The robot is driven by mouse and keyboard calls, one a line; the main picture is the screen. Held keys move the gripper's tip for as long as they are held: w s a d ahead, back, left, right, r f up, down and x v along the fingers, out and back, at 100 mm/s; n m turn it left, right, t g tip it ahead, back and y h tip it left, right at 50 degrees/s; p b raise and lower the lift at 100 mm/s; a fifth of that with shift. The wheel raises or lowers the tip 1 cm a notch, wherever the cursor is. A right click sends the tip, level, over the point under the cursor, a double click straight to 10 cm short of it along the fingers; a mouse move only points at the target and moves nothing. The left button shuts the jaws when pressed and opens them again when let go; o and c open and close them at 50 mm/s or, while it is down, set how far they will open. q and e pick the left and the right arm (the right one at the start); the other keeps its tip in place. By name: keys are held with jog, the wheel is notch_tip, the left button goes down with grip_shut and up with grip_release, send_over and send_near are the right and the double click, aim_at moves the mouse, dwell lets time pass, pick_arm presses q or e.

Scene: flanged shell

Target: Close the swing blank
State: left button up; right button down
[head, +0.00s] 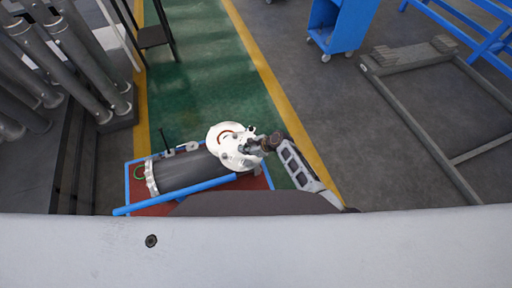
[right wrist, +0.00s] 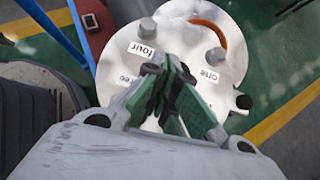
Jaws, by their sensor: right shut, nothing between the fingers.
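A dark grey cylindrical shell (head: 188,172) lies on its side on a low stand. A round white disc (head: 224,134), seemingly the swing blank, is at its right end. I cannot tell whether the disc sits flush on the shell's flange. My right gripper (head: 248,149) is at the disc's right side, in front of its face. In the right wrist view the green-padded fingers (right wrist: 166,72) are shut and empty, overlapping the disc; contact is unclear. My left gripper is not in view.
The stand has a red top (head: 258,183) and a blue rail (head: 178,194). Grey pipes (head: 70,55) stand at the left. A blue cabinet (head: 340,25) and a grey metal frame (head: 425,120) are at the right.

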jog(key=v, duration=0.7)
jog(key=shift+d+r, duration=0.25)
jog(key=shift+s, duration=0.1)
